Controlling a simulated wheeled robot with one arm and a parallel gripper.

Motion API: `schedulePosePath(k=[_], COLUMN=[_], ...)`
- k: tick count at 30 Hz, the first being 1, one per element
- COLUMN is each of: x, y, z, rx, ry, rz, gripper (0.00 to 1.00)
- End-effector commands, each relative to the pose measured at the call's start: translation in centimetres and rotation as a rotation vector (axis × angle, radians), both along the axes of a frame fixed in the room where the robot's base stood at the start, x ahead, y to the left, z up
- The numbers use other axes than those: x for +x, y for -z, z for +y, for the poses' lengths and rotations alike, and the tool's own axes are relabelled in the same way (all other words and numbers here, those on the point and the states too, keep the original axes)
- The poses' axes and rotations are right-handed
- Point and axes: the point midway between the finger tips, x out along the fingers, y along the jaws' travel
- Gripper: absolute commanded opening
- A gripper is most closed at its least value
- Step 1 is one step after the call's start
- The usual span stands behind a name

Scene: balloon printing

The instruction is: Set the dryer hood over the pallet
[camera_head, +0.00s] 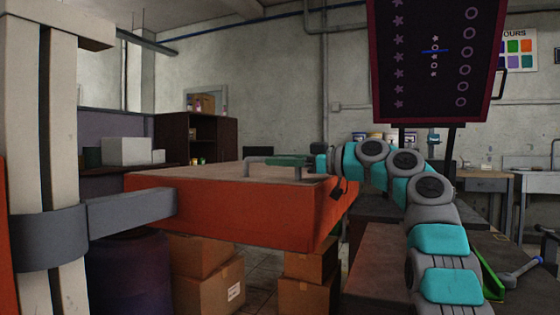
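The dryer hood (230,212) is a big orange box with a flat, paler top, held out from a post at the left by a grey bracket. A handle with a green grip (280,161) stands on its top. My arm comes from the lower right, and my gripper (318,160) is at the right end of that handle. Its fingers are too small and hidden to tell whether they hold the grip. A dark brown flat surface (375,275), perhaps the pallet, lies at the lower middle, right of the hood; the hood is beside it, not over it.
A dark screen (432,60) with stars and rings stands raised above my arm. The grey bracket (130,212) and pale post (62,150) fill the left. Cardboard boxes (215,290) are stacked under the hood. A green-edged tool (490,275) lies at the lower right.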

Motion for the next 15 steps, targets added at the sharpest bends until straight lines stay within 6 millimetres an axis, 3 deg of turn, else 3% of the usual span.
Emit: schedulePosePath(k=[1,7,15], x=[0.00,0.02,0.03], y=[0.00,0.00,-0.01], z=[0.00,-0.02,-0.04], rx=[0.000,0.000,0.001], ry=[0.000,0.000,0.001], rz=[0.000,0.000,0.001], gripper=[0.23,0.00,0.00])
